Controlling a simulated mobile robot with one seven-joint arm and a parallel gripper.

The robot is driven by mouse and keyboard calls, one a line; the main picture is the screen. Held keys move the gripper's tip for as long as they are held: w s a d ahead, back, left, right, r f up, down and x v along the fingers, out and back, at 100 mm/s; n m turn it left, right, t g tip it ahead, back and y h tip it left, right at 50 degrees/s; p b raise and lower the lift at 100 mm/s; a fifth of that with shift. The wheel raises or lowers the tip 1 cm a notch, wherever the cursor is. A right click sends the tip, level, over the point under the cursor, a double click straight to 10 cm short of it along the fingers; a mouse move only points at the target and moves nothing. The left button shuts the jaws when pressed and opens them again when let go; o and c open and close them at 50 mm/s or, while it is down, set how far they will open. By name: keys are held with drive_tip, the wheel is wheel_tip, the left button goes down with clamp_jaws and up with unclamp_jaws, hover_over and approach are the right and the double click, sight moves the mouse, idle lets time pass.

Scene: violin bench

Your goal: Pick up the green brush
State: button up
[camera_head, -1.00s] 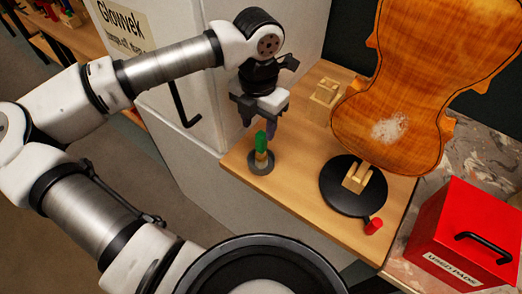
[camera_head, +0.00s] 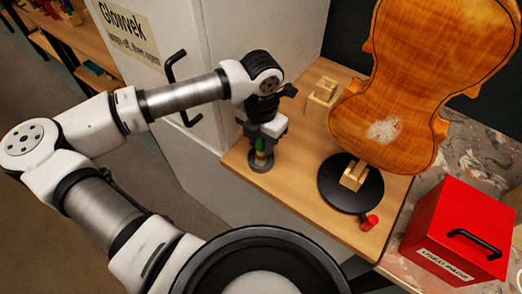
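The green brush (camera_head: 260,144) stands upright at the near-left part of the wooden bench board, with a tan lower part showing under the green. It rises from a grey round holder (camera_head: 260,167). My gripper (camera_head: 260,148) points down right over the brush, its dark fingers low around the green part. The fingers and palm hide the brush's upper end. I cannot tell whether the fingers touch the brush or have a gap to it.
A violin body (camera_head: 392,85) with a pale patch is held upright on a black round stand (camera_head: 335,200) to the right. A wooden block (camera_head: 320,98) stands behind. A red box (camera_head: 455,232) is at right. A white cabinet (camera_head: 215,50) stands behind my arm.

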clamp_jaws()
